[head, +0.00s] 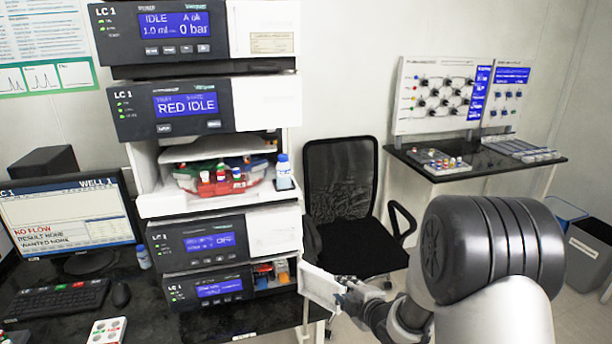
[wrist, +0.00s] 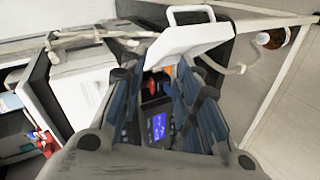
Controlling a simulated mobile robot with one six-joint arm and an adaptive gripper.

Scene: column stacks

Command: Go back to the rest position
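My gripper (head: 352,292) is beside the open white door (head: 322,288) of the lowest LC 1 module (head: 205,290). In the wrist view its two fingers (wrist: 164,88) are spread apart, with nothing held between them. The white door (wrist: 185,45) with its loop handle shows just beyond the fingertips; I cannot tell whether a finger touches it. Between the fingers the wrist view shows the module's dark front with a small blue screen (wrist: 158,126) and its open compartment with red and orange items. In the head view that compartment (head: 272,272) is partly visible.
The stack's middle shelf holds a tray of vials (head: 222,178) and a blue-capped bottle (head: 284,172). A black chair (head: 342,185) stands behind my arm. A side bench (head: 480,165) and bins (head: 590,250) are at right. A monitor (head: 68,220) and keyboard (head: 55,300) are at left.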

